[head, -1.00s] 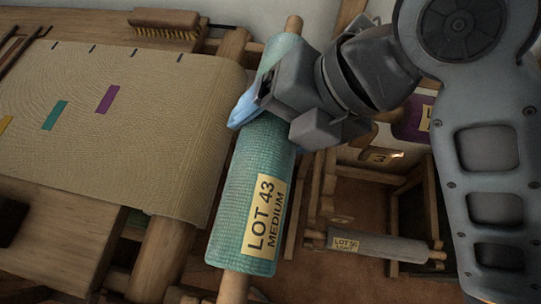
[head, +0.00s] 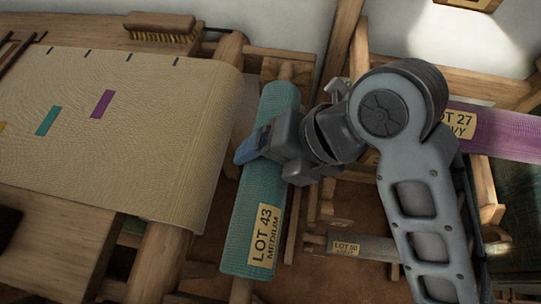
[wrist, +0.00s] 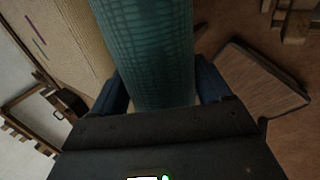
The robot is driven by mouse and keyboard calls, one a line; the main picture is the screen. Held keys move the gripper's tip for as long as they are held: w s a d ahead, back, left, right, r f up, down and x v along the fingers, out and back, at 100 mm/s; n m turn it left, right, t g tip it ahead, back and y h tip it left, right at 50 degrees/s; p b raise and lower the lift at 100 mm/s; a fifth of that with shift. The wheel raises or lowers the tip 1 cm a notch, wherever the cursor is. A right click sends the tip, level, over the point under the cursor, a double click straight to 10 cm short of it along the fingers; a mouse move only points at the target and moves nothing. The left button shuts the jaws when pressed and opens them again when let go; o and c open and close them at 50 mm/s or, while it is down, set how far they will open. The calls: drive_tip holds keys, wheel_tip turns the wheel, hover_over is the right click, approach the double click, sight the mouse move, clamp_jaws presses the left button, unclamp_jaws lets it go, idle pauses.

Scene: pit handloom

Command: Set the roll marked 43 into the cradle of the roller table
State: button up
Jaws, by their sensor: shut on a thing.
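The teal roll marked LOT 43 MEDIUM (head: 268,205) lies lengthwise beside the cloth, with its wooden core showing at both ends. My gripper (head: 250,148) is shut around its upper middle; in the wrist view its two blue fingers (wrist: 160,88) stand on either side of the teal roll (wrist: 150,45). A wooden frame, which looks like the roller table (head: 280,53), shows at the roll's far end and along its right side. The roll's body hides most of it. I cannot tell whether the core touches the cradle.
The loom with tan cloth (head: 150,130) is close on the left, with a brush (head: 160,25) at its back. A purple roll marked LOT 27 (head: 495,130) lies on the right. A grey roll (head: 370,247) lies low behind my arm.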

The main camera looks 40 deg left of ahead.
drive_tip(key=o, duration=1.5)
drive_tip(key=v, duration=1.2)
drive_tip(key=shift+r, duration=0.1)
drive_tip(key=shift+s, duration=0.1)
